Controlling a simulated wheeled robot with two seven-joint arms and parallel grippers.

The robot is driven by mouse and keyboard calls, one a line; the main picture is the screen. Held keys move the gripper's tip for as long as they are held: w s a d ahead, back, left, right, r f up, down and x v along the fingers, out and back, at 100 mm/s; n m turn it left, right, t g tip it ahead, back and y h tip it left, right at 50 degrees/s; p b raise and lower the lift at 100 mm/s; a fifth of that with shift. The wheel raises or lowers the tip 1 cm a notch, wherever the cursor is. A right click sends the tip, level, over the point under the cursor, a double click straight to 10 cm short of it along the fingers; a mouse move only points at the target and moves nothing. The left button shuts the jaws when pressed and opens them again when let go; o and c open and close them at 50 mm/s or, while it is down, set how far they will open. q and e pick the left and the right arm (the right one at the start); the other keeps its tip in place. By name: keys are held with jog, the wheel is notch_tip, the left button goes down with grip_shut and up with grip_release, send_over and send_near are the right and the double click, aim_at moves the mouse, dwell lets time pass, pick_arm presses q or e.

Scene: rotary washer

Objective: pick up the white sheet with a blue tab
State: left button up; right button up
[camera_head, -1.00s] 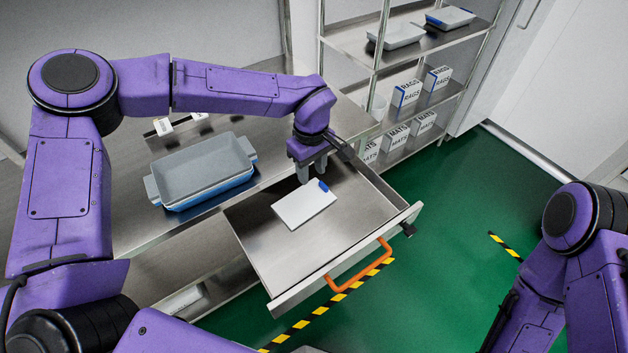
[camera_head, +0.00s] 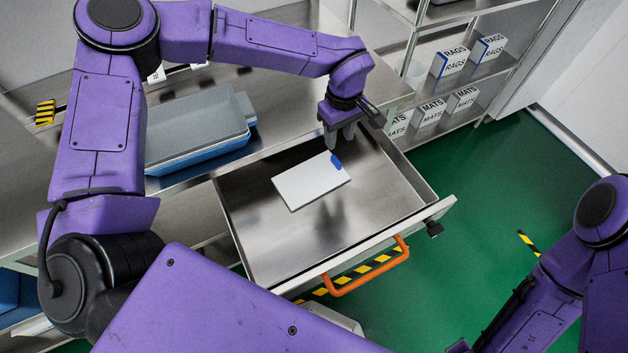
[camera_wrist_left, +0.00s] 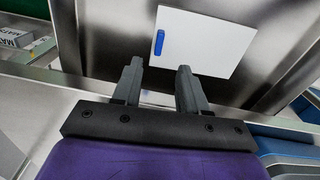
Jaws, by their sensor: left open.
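The white sheet (camera_head: 308,183) with a blue tab (camera_head: 336,161) lies flat in the open metal drawer (camera_head: 262,247). In the left wrist view the sheet (camera_wrist_left: 206,42) is just beyond the fingertips, with its blue tab (camera_wrist_left: 159,42) at the left end. My left gripper (camera_head: 341,140) points down above the drawer's back part, close to the tabbed end of the sheet. It also shows in the left wrist view (camera_wrist_left: 158,70), fingers apart with nothing between them. My right arm shows at the lower right of the head view, but its gripper is not visible.
The drawer has an orange handle (camera_head: 366,270) at its front. A blue and grey tray (camera_head: 200,135) sits on the metal counter (camera_head: 285,135) behind, left of the drawer. A shelf rack with boxes of rags (camera_head: 450,62) and mats (camera_head: 431,112) stands at the right back.

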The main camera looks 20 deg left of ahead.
aim_at(337, 160)
pick_arm(q)
notch_tip(337, 160, down, 10)
jog(key=shift+w+r+p, duration=0.1)
jog(key=shift+p, duration=1)
grip_shut()
